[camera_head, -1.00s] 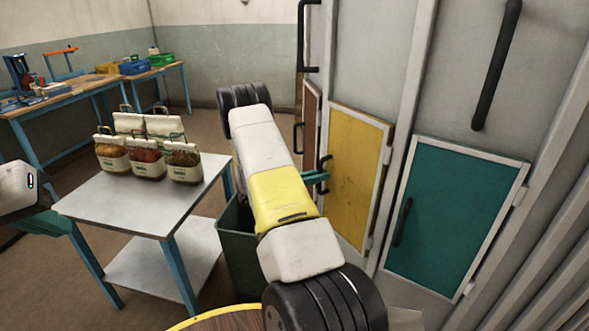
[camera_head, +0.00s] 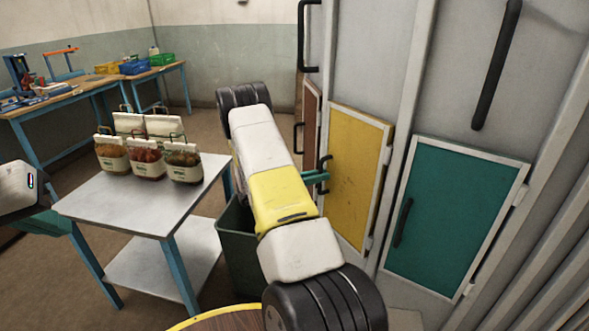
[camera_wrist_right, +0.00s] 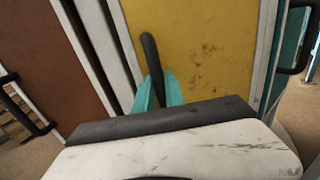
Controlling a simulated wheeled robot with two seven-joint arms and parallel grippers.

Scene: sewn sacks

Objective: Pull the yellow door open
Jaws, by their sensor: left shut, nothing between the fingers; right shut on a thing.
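The yellow door (camera_head: 352,180) is a small panel with a pale frame, low in the grey wall at right centre. It fills the middle of the right wrist view (camera_wrist_right: 200,50). Its dark bar handle (camera_wrist_right: 151,58) is near its left edge. My right gripper (camera_head: 324,177) is shut on this handle; its teal fingers sit on either side of the bar in the wrist view (camera_wrist_right: 158,92). I cannot tell whether the door stands slightly ajar. My left gripper (camera_head: 45,222) is shut and empty at the left edge, left of the metal table.
A teal door (camera_head: 455,215) is right of the yellow one, and a brown door (camera_head: 311,115) left. A dark bin (camera_head: 238,250) stands below my right arm. A metal table (camera_head: 120,205) holds several sacks (camera_head: 147,158). A round wooden top (camera_head: 225,322) is at the bottom.

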